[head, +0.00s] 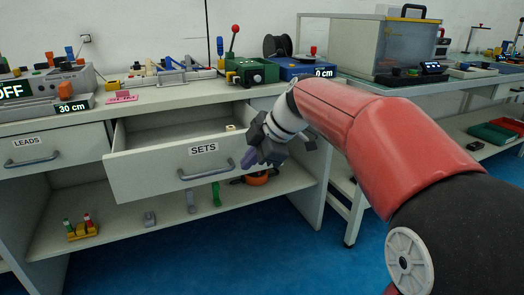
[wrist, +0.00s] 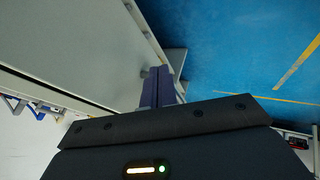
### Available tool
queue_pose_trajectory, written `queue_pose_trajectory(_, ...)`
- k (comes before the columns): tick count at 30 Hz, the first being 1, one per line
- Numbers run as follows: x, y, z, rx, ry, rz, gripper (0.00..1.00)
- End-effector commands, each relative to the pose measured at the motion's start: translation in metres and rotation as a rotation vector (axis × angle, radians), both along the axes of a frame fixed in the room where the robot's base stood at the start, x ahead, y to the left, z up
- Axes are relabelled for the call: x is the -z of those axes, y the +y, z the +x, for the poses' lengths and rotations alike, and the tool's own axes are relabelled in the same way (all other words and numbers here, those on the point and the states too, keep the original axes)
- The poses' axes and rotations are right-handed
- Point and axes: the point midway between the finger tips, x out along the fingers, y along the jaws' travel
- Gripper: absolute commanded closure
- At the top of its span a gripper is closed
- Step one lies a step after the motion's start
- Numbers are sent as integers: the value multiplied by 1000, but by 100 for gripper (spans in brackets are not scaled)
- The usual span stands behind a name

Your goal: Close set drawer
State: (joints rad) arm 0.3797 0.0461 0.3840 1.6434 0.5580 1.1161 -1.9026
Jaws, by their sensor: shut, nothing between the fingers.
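The drawer labelled SETS (head: 150,172) stands pulled out of the workbench in the head view. Its inside shows, with one small pale item near the right back. Its grey bar handle (head: 206,172) is on the front, below the label. My gripper (head: 250,158) is in front of the right end of the drawer front, to the right of the handle. In the wrist view my gripper's purple fingers (wrist: 158,88) are together with nothing between them, close to a pale panel edge. I cannot tell whether they touch the drawer.
The LEADS drawer (head: 50,155) at left is shut. The bench top (head: 140,103) carries several devices and tools. A lower shelf (head: 170,215) holds small items. A second table (head: 440,80) stands at right. The blue floor (head: 290,250) in front is clear.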

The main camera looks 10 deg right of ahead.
Motion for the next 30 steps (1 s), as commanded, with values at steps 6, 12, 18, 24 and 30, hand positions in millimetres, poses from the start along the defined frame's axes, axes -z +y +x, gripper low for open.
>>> queue_pose_trajectory(6,-3,7,25,-1,-1,2,100)
queue_pose_trajectory(12,-2,8,29,1,0,1,100)
queue_pose_trajectory(18,-2,7,29,1,0,1,100)
queue_pose_trajectory(24,-3,9,35,0,1,1,100)
queue_pose_trajectory(30,-5,18,62,-2,2,3,100)
